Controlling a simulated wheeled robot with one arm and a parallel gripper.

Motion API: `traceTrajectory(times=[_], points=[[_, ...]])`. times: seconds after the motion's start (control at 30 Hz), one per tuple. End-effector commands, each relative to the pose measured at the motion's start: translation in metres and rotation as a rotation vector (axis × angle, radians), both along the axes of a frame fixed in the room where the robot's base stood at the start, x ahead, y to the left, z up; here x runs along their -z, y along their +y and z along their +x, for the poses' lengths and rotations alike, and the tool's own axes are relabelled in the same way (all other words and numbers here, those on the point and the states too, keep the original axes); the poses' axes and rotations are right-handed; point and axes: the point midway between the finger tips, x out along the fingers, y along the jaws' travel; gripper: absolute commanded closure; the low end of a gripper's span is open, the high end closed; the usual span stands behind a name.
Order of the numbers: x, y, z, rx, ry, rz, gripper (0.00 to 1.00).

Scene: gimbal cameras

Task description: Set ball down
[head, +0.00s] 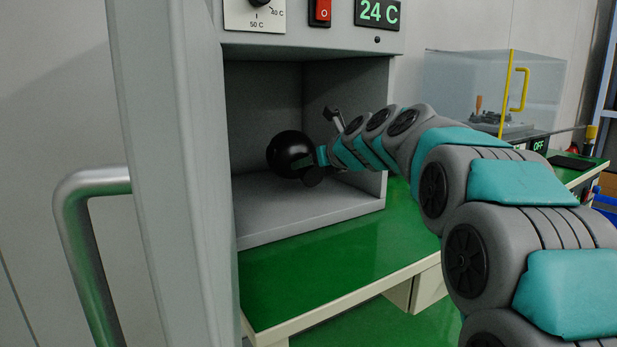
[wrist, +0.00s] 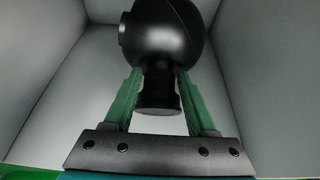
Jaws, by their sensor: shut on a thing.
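The black ball (head: 290,153) is inside the grey open chamber (head: 262,212), above its floor in the head view. In the wrist view the ball (wrist: 165,40) fills the top middle, with a short neck hanging below it and a small round stub on its left side. My gripper (wrist: 162,92) is shut on the ball's neck, one green finger on each side. In the head view my gripper (head: 312,165) reaches in from the right. The head view does not clearly show whether the ball touches the chamber floor.
The chamber's open door (head: 165,150) with its metal handle (head: 85,195) stands at the left. Above the opening are a dial (head: 258,12), a red switch (head: 320,10) and a 24 C display (head: 378,12). A green table (head: 330,265) lies below. A clear box (head: 490,90) stands behind right.

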Motion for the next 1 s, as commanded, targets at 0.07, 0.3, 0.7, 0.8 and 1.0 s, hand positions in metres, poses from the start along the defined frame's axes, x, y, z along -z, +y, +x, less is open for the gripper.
traceTrajectory(times=[0.07,0.3,0.7,0.8,1.0], points=[[-0.001,0.002,0.002,0.001,-0.003,0.001,1.00],[0.023,0.003,0.001,0.000,-0.004,0.004,1.00],[0.033,0.002,0.001,0.001,-0.004,0.002,1.00],[0.034,0.002,0.002,0.001,-0.004,0.001,0.34],[0.035,0.002,0.002,0.001,-0.003,0.001,0.12]])
